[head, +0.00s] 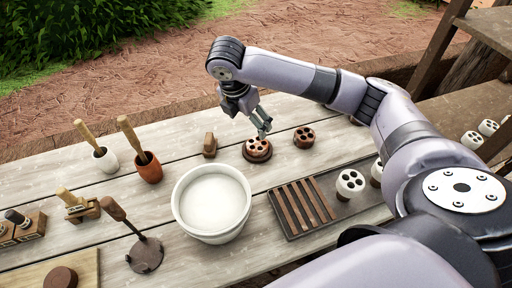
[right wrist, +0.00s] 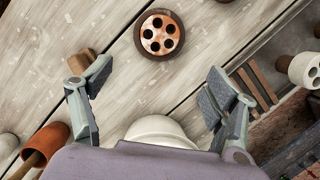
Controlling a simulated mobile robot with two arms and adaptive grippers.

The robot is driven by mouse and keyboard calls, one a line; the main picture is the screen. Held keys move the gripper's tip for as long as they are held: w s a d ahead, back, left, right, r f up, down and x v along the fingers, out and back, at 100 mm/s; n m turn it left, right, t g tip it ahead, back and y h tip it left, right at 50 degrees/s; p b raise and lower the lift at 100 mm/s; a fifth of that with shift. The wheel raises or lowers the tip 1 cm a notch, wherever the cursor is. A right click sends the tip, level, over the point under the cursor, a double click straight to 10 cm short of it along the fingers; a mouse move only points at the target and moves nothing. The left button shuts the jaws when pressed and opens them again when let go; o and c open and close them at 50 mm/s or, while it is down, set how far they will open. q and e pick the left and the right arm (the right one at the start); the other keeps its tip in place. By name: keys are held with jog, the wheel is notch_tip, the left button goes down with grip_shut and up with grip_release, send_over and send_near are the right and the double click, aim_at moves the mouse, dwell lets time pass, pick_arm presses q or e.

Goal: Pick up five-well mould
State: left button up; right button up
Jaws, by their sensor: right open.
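A reddish-brown round mould with several wells (head: 257,146) sits on a dark round base on the table in the head view. It also shows in the right wrist view (right wrist: 159,34), at top centre, ahead of the fingers. A similar brown mould (head: 304,137) stands to its right; I cannot tell its well count. My right gripper (head: 264,129) is open and empty above the first mould, its fingertips overlapping the mould's far side in the head view. Its spread fingers show in the right wrist view (right wrist: 155,100). My left gripper is not in view.
A white bucket (head: 212,202) stands in front of the mould. A small wooden block (head: 210,145) is to its left, with mortars holding pestles farther left. A dark tray (head: 292,234) with brown bars and white moulds (head: 351,183) lie to the right.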

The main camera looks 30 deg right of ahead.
send_over(257, 144)
jog(key=a, duration=0.2)
jog(key=f, duration=0.8)
jog(key=shift+s+d+p, duration=0.15)
jog(key=shift+s+p, duration=0.15)
jog(key=shift+s, duration=0.05)
jog(key=shift+p+x, duration=0.45)
jog(key=shift+x, duration=2.2)
jog(key=shift+w+r, duration=0.1)
jog(key=shift+c, duration=0.5)
jog(key=shift+d, duration=0.1)
jog(key=c, duration=1.3)
